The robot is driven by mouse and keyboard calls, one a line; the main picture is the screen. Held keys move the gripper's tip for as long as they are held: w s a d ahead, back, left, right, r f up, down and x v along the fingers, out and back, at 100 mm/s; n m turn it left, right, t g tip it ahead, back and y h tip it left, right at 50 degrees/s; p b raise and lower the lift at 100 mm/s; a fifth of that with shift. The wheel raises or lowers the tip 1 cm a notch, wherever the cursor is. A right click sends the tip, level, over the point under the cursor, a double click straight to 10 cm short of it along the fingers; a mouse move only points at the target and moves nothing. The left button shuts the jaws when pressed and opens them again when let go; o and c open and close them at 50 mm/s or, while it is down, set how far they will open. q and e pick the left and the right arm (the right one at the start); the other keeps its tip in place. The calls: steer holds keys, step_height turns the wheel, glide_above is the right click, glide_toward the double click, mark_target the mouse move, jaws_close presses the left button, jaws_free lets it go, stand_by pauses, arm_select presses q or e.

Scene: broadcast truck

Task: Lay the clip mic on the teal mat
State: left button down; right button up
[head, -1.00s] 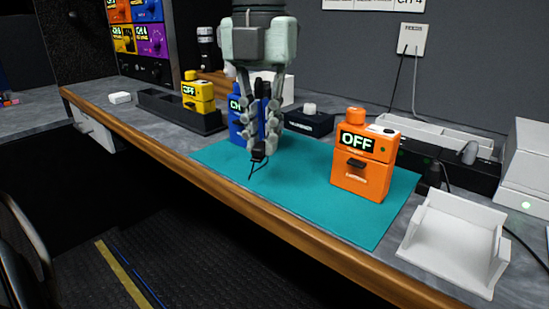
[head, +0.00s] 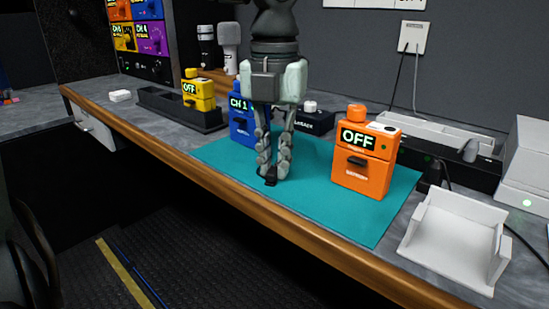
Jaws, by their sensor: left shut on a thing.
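The clip mic (head: 270,182) is a small black piece at the tips of my left gripper (head: 272,172). The gripper points straight down and is shut on it, low over the teal mat (head: 330,218). The mic appears at or very near the mat surface; I cannot tell if it touches. The fingers hide part of the mic. A blue CH 1 pack (head: 240,122) stands on the mat behind and left of the gripper. An orange pack (head: 362,180) marked OFF stands on the mat to the right. My right gripper is not in view.
A yellow pack (head: 198,92) stands in a dark tray (head: 180,112) at the left. A white open holder (head: 455,245) is at the right front. A small black box (head: 312,120) is behind the mat. The mat's front part is clear, beside the wooden desk edge (head: 270,225).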

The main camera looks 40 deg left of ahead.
mark_target(274, 167)
arm_select(q)
steer(key=c, duration=2)
jaws_free()
steer(key=o, duration=0.5)
steer(key=shift+c, duration=0.2)
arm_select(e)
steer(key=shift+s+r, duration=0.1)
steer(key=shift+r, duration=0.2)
arm_select(q)
steer(key=shift+r, duration=0.1)
step_height(274, 167, up, 12)
steer(key=p, duration=0.1)
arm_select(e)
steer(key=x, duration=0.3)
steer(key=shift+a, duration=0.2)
